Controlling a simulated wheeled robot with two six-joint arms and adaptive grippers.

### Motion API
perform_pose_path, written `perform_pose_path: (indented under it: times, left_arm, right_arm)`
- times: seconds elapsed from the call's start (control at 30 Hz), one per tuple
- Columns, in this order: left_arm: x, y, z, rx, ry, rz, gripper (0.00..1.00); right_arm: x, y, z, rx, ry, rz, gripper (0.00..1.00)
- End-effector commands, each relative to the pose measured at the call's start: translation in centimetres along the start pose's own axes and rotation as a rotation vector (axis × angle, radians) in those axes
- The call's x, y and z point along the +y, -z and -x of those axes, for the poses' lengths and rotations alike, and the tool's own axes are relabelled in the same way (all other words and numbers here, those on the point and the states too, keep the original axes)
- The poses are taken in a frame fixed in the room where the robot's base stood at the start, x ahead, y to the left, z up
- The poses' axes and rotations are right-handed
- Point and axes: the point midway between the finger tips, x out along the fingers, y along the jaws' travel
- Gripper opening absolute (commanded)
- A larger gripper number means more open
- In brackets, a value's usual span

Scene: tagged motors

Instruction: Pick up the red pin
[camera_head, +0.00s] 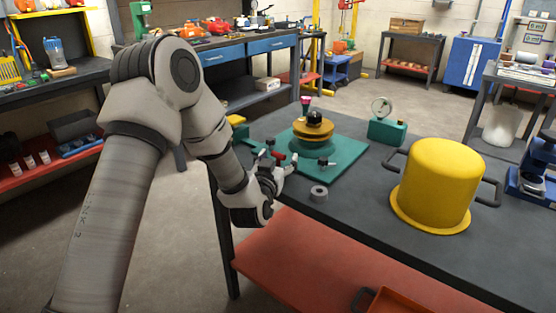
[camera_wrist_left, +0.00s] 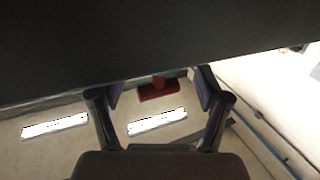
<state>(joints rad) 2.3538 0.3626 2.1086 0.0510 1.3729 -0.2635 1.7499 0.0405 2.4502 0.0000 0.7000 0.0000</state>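In the left wrist view the red pin (camera_wrist_left: 158,91) shows between the two fingertips of the left gripper (camera_wrist_left: 160,92), with a gap on each side. Its upper part meets a dark surface there. An orange-yellow round motor (camera_head: 314,128) with a black top stands on the plate. My right gripper is not in view.
A grey ring (camera_head: 319,193) lies on the dark table (camera_head: 350,220) near the plate. A large yellow pot (camera_head: 436,185) with dark handles stands to the right. A green-based gauge (camera_head: 386,125) stands behind. The table between ring and pot is clear.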

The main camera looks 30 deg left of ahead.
Motion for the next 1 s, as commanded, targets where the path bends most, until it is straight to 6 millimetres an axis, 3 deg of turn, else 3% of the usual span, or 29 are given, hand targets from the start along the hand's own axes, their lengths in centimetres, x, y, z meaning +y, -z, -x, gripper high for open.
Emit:
perform_pose_path:
  times: [0.03,0.1,0.13,0.57,0.87,0.9,1.0]
  left_arm:
    - [0.0,0.0,0.0,0.000,0.000,0.000,0.48]
    - [0.0,0.0,0.0,0.000,0.000,0.000,0.23]
    - [0.0,0.0,0.0,0.000,0.000,0.000,0.18]
    - [0.0,0.5,0.0,0.000,-0.001,0.000,0.18]
    - [0.0,4.5,0.0,0.001,-0.001,0.001,0.18]
    - [0.5,3.6,0.7,-0.002,-0.004,-0.001,0.18]
    - [1.5,3.6,2.6,-0.002,-0.005,-0.003,0.18]
  right_arm:
    - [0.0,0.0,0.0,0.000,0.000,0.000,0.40]
    - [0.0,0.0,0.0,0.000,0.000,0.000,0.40]
    - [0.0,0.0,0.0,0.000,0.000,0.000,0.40]
    - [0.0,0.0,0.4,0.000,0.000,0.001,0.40]
    - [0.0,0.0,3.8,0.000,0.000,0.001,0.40]
    - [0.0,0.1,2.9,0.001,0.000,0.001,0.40]
    - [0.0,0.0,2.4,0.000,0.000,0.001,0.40]
